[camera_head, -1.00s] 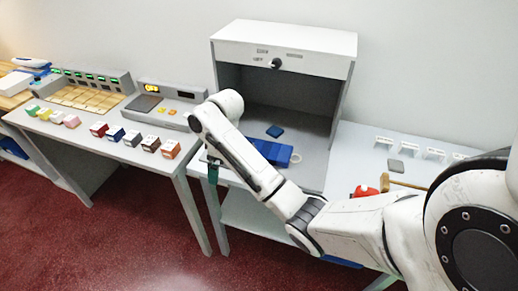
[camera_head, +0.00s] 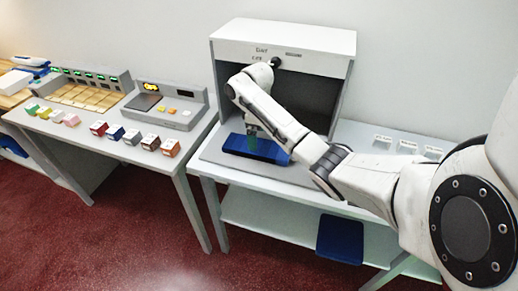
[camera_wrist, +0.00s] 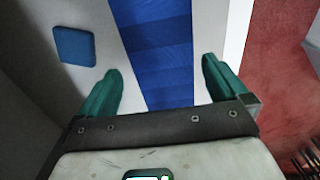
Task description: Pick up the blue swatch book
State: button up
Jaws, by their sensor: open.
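The blue swatch book (camera_head: 234,145) lies flat on the grey floor of the open-fronted booth, near its front edge. In the wrist view the book (camera_wrist: 158,50) is a long band in several shades of blue. My gripper (camera_wrist: 163,65) is open, with one green finger on either side of the book in that view. In the head view my gripper (camera_head: 263,143) points down over the book, and my arm hides part of it. I cannot tell how far the fingertips are above it. A small blue square (camera_wrist: 73,46) lies left of the book in the wrist view.
The booth (camera_head: 285,43) has side walls and a top panel around my arm. Left stands a table with small coloured boxes (camera_head: 150,142) and a grey console (camera_head: 170,108). Pale label holders (camera_head: 408,146) stand at right. A blue item (camera_head: 340,240) is on the shelf below.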

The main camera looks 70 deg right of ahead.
aim_at(262, 150)
jog(key=shift+f+p, duration=0.4)
jog(key=shift+f, duration=1.95)
jog(key=shift+a, duration=0.1)
jog(key=shift+c, duration=0.5)
jog(key=c, duration=0.9)
jog(key=shift+r, duration=0.1)
